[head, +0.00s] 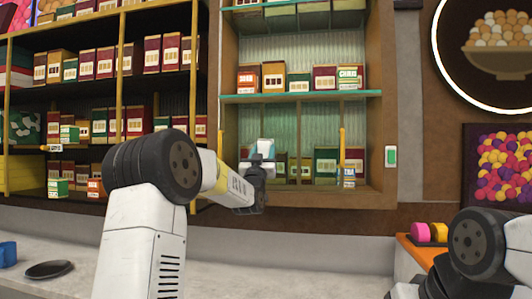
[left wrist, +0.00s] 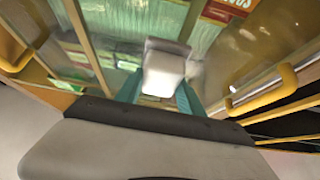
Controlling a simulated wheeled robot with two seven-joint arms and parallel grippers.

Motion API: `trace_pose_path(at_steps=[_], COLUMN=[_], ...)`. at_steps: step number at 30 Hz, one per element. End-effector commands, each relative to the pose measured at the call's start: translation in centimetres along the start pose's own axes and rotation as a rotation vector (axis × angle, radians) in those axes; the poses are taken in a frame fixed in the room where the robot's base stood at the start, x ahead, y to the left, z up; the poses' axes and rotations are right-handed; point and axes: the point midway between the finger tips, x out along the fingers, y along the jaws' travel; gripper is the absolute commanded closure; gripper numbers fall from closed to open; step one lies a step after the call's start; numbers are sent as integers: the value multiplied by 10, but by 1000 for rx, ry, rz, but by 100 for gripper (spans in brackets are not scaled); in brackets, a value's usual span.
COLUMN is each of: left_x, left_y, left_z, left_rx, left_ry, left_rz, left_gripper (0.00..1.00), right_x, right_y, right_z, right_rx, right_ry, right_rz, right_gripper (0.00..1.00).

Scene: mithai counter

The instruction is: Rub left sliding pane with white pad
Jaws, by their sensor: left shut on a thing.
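My left gripper (head: 260,168) is shut on a white pad (head: 263,149), held up in front of the lower part of the shelf cabinet. In the left wrist view the white pad (left wrist: 165,66) sits between the gripper's teal fingers (left wrist: 160,92), facing the glass. The left sliding pane (head: 284,122) is greenish clear glass with boxes showing behind it. A yellow upright handle (head: 220,146) stands at its left and another yellow handle (head: 342,146) to the right. I cannot tell whether the pad touches the glass. My right gripper is out of view; only part of that arm shows at lower right.
Boxes (head: 324,78) stand on the open shelf above the panes. A grey counter (head: 250,262) runs below, with a dark plate (head: 50,270) at left. An orange tray (head: 408,243) with coloured sweets lies at right. A green-and-white switch (head: 391,156) is on the wall.

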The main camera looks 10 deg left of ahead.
Motion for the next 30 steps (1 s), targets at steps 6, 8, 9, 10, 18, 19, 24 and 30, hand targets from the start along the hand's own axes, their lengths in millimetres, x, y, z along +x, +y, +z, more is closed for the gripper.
trace_pose_path(at_steps=[6,8,9,10,18,19,24,30], left_x=[0,0,0,0,0,0,0,0], left_y=[8,12,16,18,39,40,36,19], left_z=[0,0,1,0,0,0,0,1], left_rx=[-1,-1,-1,-2,-1,-1,0,1], left_ry=[-1,-1,-1,-1,-2,-2,-1,-1], left_rz=[2,3,3,3,2,2,0,-1], left_gripper=[87,87,87,87,87,87,87,87], right_x=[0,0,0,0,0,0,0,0], right_y=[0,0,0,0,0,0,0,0], right_z=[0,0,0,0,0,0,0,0], right_rx=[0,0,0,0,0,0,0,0], right_ry=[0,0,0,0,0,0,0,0], right_rz=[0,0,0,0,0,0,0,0], right_gripper=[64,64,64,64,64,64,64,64])
